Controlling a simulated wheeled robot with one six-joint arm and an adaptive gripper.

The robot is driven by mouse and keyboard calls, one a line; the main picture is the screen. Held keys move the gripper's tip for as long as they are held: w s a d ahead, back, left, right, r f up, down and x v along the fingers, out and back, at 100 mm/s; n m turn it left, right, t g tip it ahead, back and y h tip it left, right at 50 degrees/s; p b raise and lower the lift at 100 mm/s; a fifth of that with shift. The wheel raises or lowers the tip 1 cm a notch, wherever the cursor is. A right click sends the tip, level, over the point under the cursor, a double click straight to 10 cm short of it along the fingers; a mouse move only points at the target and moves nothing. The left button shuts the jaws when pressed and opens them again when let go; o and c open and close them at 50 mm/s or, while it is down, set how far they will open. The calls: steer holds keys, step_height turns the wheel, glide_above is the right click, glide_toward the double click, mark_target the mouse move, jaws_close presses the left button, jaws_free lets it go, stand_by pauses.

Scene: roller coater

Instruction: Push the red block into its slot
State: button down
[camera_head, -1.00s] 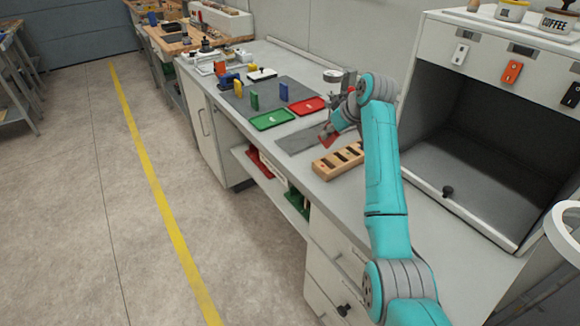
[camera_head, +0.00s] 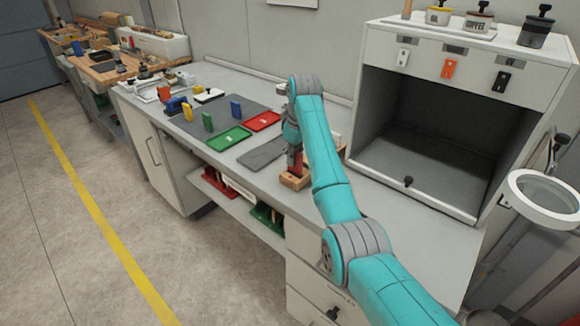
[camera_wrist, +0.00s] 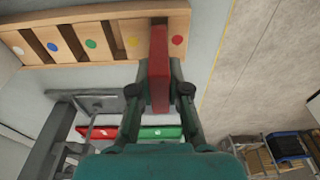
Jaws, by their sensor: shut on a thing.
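The red block (camera_wrist: 160,66) is upright between the fingers of my gripper (camera_wrist: 160,90) in the wrist view. My gripper is shut on it. The wooden slotted rack (camera_wrist: 88,36) has dark slots and white, blue, green, yellow and red dots. The block's far end overlaps the rack between the yellow dot (camera_wrist: 133,41) and the red dot (camera_wrist: 177,40). How deep it sits in the slot cannot be told. In the head view my gripper (camera_head: 294,160) is over the rack (camera_head: 292,182), and my arm hides much of the rack.
A green tray (camera_head: 229,139) and a red tray (camera_head: 262,121) lie on the bench left of the rack. Blue, green and yellow blocks stand on a grey mat (camera_head: 216,103). An open cabinet (camera_head: 430,128) stands to the right. Bench in front of it is clear.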

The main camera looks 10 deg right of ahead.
mark_target(293, 171)
steer(key=shift+f, duration=1.7)
steer(key=c, duration=1.1)
jaws_free()
steer(key=shift+f, duration=0.1)
steer(key=shift+c, duration=0.2)
